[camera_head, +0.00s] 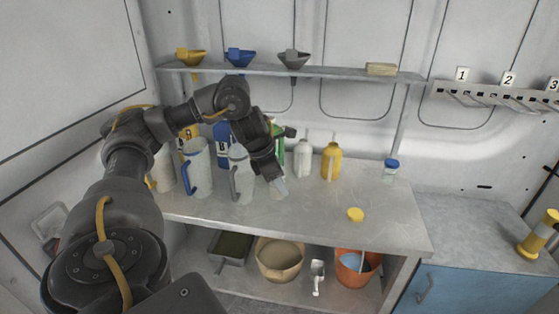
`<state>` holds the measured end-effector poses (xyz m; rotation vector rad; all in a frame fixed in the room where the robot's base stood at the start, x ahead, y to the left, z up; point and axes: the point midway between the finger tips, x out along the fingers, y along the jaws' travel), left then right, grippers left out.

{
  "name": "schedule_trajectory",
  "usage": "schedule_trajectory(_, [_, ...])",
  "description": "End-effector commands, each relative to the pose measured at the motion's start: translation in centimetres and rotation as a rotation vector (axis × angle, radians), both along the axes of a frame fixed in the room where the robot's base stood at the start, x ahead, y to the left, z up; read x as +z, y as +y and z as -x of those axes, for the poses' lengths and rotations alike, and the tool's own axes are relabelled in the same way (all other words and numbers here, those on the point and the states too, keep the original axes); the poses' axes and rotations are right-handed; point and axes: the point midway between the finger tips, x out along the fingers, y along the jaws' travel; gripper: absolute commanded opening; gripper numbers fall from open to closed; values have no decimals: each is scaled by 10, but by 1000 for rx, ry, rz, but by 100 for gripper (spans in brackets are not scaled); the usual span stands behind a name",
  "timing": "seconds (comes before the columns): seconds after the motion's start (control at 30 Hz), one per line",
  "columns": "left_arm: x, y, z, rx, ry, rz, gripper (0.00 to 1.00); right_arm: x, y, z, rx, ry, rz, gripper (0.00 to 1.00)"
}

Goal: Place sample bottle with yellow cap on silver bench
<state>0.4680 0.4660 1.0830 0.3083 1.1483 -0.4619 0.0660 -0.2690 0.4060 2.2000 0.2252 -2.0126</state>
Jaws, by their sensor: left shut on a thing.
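A round yellow cap (355,214) shows on the silver bench (320,215), right of the middle; I cannot make out a bottle body under it. My left gripper (279,188) points down over the bench, left of the yellow cap and apart from it. It is shut on a small pale thing at its fingertips, mostly hidden by the fingers. I cannot tell whether this is a sample bottle. My right gripper is not in view.
A blue-capped jar (390,170), a yellow bottle (331,161) and a white bottle (303,160) stand along the back. Jugs (197,170) crowd the left. A shelf (330,74) with funnels hangs above. The bench's front right is clear.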

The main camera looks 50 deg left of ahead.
Motion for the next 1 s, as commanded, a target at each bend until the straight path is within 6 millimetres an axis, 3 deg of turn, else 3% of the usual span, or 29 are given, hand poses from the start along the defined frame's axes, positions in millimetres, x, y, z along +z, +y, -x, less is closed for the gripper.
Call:
schedule_trajectory(0.17, [-14, -4, -27, -3, 3, 4, 17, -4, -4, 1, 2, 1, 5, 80])
schedule_trajectory(0.37, [-36, -10, -79, -1, 4, 5, 17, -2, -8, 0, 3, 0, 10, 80])
schedule_trajectory(0.6, [-80, -13, -119, -2, 5, 5, 17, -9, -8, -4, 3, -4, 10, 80])
schedule_trajectory(1.0, [-96, -13, -135, -4, 0, 0, 17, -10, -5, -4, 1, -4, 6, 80])
